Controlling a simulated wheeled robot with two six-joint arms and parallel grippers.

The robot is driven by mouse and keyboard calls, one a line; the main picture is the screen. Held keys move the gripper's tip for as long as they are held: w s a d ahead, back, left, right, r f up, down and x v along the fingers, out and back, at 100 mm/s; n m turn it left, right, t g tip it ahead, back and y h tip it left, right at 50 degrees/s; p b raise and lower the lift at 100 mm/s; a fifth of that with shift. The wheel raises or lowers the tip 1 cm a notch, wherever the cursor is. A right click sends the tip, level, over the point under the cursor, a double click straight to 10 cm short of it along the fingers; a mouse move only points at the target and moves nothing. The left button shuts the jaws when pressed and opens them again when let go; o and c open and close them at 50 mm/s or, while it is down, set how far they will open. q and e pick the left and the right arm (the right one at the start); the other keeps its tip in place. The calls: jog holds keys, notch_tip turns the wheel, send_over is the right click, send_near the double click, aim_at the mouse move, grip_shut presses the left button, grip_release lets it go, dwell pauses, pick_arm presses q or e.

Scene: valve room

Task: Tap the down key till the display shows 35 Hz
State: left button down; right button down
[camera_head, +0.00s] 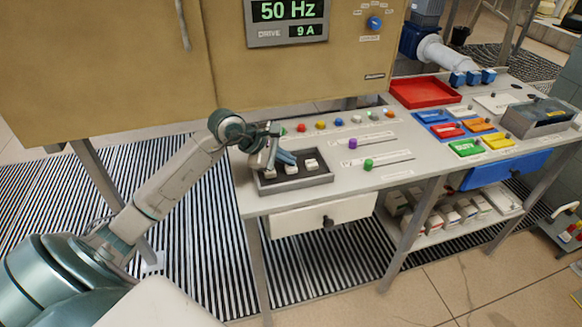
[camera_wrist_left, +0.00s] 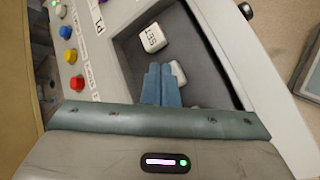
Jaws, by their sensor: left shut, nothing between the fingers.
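The display (camera_head: 288,10) on the tan cabinet reads 50 Hz, with DRIVE and 9 A below. The keypad (camera_head: 292,179) is a grey box with a dark recess and white keys on the bench's left end. My left gripper (camera_head: 287,160) is shut and empty over it, its blue fingers pointing down by the middle key (camera_head: 290,170). In the left wrist view the fingertips (camera_wrist_left: 160,70) overlap a white key (camera_wrist_left: 178,73); I cannot tell if they touch it. The SET key (camera_wrist_left: 153,39) lies beyond. No down marking is readable. My right gripper is not in view.
Several coloured buttons (camera_head: 320,125) line the bench behind the keypad. Two sliders with purple (camera_head: 352,143) and green (camera_head: 368,164) knobs are to the right. A red tray (camera_head: 424,92) and coloured bins (camera_head: 465,149) stand further right. The cabinet overhangs the back.

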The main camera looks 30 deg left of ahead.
aim_at(287, 167)
pick_arm(q)
jog(key=shift+f+b, duration=0.35)
jog(key=shift+b, duration=0.1)
dwell(0.3)
jog(key=shift+r, duration=0.9)
jog(key=shift+r+p, duration=1)
jog(key=shift+r, duration=1.55)
